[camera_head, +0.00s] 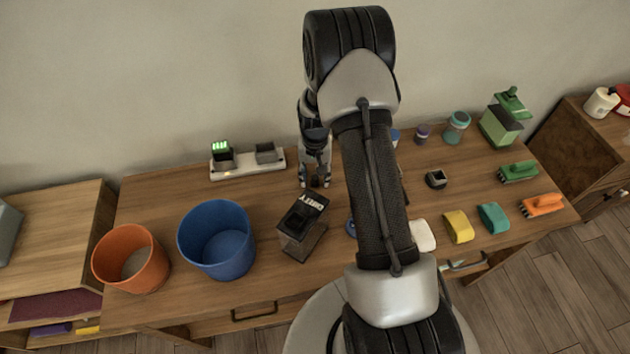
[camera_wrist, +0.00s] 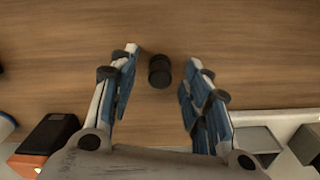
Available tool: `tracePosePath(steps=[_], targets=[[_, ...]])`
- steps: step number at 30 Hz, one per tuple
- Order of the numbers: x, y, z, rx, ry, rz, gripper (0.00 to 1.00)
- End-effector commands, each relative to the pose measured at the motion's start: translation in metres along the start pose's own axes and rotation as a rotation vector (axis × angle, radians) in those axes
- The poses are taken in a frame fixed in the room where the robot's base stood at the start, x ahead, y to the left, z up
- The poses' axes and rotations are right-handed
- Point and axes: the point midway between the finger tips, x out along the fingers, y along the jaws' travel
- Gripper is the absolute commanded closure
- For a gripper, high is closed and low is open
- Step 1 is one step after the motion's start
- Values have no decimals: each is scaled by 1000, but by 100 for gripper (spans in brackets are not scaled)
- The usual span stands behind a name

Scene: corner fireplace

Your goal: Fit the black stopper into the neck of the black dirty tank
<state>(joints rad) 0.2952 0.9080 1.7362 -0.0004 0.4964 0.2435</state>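The black dirty tank (camera_head: 303,228) stands upright on the wooden table, with a clear lower body and white lettering on its dark top. Its neck is not clear to see. My gripper (camera_head: 315,183) is pointed down behind the tank, towards the wall. In the wrist view my gripper (camera_wrist: 161,58) is open, with its two fingers well apart. The small black cylindrical stopper (camera_wrist: 159,71) lies in view between the fingers, with a gap on both sides. I cannot make out the stopper in the head view.
A blue bucket (camera_head: 215,240) and an orange bucket (camera_head: 130,260) stand left of the tank. A white charging dock (camera_head: 247,168) is at the back left. A black-and-orange block (camera_wrist: 45,142) is at the wrist view's lower left. Sponges and brushes lie on the right.

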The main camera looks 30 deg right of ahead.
Motion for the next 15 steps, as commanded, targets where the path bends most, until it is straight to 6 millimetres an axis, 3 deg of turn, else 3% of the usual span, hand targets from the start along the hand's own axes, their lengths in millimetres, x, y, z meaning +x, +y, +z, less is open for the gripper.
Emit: tracePosePath(steps=[15], targets=[[0,0,0,0,-1,0,92]])
